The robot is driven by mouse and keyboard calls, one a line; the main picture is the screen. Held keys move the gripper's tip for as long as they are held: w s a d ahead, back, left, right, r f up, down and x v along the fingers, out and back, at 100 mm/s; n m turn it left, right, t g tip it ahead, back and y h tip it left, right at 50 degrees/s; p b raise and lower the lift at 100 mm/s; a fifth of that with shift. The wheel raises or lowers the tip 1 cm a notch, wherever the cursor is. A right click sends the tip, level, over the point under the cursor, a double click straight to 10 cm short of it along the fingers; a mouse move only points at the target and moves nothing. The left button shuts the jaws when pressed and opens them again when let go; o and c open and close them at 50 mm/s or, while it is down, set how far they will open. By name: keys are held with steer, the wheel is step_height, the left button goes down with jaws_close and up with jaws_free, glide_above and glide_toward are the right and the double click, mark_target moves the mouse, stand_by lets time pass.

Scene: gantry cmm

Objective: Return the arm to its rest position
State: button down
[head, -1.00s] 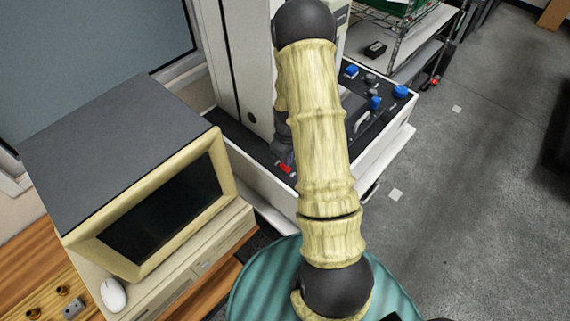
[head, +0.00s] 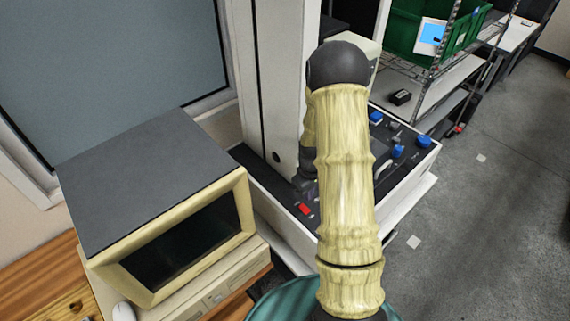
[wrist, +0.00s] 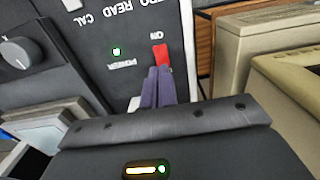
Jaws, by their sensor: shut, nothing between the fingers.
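My arm runs up the middle of the head view, over the machine's control panel, and bends at a dark joint near the top. In the wrist view my gripper (wrist: 160,78) is shut, its two dark fingers together with nothing between them. The fingertips are close to a red rocker switch (wrist: 161,55) on the black panel (wrist: 100,30); I cannot tell whether they touch it. A lit green lamp (wrist: 116,51) is beside the switch. In the head view the red switch (head: 305,209) shows left of my arm, and the fingers are hard to make out.
An old cream monitor (head: 160,195) stands left of my arm on a cream computer case. Blue knobs (head: 424,142) are on the panel to the right. A wire shelf with green bins (head: 415,35) stands behind.

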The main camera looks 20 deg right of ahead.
steer(key=s+a+r+m+t+b, duration=0.2)
steer(key=s+a+r+m+b, duration=0.2)
steer(key=s+a+r, duration=0.8)
step_height(320, 180, up, 3)
steer(key=shift+s+a+t, duration=0.25)
steer(key=shift+a+t, duration=0.05)
steer(key=shift+a, duration=0.5)
steer(key=shift+w+d, duration=0.1)
stand_by(0.6)
